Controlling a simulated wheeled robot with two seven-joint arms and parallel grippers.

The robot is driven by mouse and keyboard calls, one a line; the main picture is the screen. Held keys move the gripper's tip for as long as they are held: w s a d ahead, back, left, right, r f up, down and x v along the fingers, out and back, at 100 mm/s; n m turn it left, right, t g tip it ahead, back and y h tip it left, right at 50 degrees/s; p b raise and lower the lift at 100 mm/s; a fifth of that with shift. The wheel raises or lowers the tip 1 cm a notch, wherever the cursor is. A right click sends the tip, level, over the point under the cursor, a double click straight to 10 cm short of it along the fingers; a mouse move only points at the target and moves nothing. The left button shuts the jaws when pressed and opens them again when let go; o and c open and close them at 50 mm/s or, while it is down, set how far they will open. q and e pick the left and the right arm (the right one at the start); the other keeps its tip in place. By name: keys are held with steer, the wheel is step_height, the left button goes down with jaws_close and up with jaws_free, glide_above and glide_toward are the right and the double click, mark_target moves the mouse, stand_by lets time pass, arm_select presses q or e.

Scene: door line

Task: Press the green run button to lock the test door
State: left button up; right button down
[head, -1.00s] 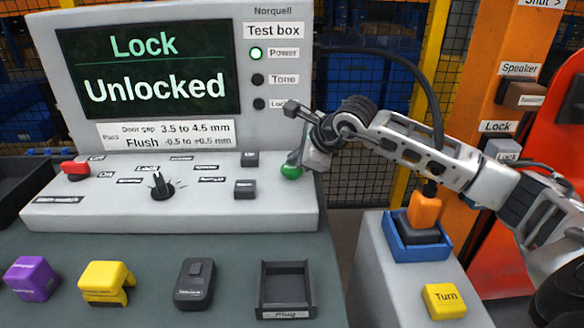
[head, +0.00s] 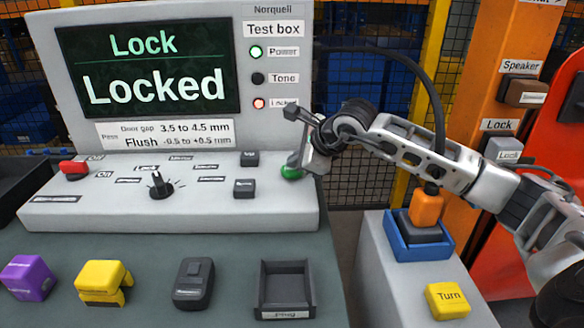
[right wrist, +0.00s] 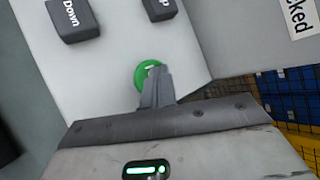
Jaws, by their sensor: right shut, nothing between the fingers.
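The test box screen (head: 150,70) reads "Lock" and "Locked". The red locked lamp (head: 259,103) is lit, and the green power lamp (head: 256,51) is lit too. The green run button (head: 290,173) sits at the right end of the sloped panel. My right gripper (head: 296,162) is shut and empty, its fingertips at the button. In the right wrist view the closed fingertips (right wrist: 155,85) lie over the green button (right wrist: 144,74) and hide part of it. They look to be touching it. My left gripper is not in view.
The panel also holds a rotary knob (head: 160,186), a red switch (head: 74,170) and dark buttons (head: 244,188). In front lie a purple block (head: 28,278), a yellow block (head: 102,283), a dark handheld device (head: 193,284) and an empty Plug tray (head: 285,314). An orange post (head: 500,70) stands at right.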

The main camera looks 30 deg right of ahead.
stand_by(0.3)
steer(key=shift+r+p, duration=0.45)
steer(key=shift+r, duration=0.4)
steer(key=shift+r+p, duration=1.5)
steer(key=shift+r, duration=1.05)
